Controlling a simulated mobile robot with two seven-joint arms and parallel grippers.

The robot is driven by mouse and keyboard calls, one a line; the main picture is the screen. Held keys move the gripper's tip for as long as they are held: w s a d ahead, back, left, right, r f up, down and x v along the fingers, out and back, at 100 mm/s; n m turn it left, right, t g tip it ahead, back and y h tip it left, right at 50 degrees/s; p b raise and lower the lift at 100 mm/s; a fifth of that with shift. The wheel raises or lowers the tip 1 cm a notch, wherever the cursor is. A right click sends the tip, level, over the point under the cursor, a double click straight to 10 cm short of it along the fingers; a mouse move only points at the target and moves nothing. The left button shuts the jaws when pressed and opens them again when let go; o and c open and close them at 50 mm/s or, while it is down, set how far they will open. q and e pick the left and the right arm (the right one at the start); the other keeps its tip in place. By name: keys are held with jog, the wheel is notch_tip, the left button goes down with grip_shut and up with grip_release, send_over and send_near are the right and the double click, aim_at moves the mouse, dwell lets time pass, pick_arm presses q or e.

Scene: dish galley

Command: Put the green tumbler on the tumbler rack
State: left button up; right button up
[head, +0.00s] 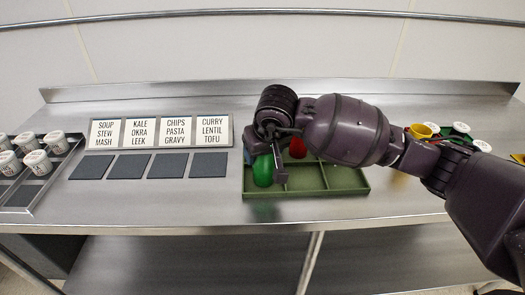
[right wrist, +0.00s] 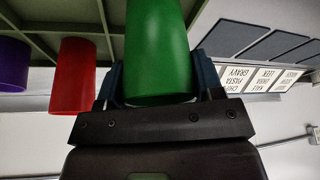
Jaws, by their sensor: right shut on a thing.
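The green tumbler (head: 263,172) is upright at the front left part of the green tumbler rack (head: 345,180). My right gripper (head: 274,158) is shut on it from above. In the right wrist view the tumbler (right wrist: 158,50) sits between the two fingers, and the rack (right wrist: 50,14) shows behind it. I cannot tell whether its base touches the rack floor. A red tumbler (head: 298,147) stands in the back of the rack, partly hidden by my right arm. A purple tumbler (right wrist: 12,65) shows beside the red one in the right wrist view. My left gripper is not in view.
Left of the rack lie several dark mats (head: 208,165) under a row of word cards (head: 160,133). A tray with white tubs (head: 38,162) is at the far left. A yellow cup (head: 421,131) and other white-topped things stand at right, partly behind my arm.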

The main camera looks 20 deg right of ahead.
jog(key=shift+f, duration=0.2)
jog(key=o, duration=0.9)
jog(key=shift+r, duration=0.25)
jog(key=v, duration=1.2)
jog(key=shift+p, duration=0.4)
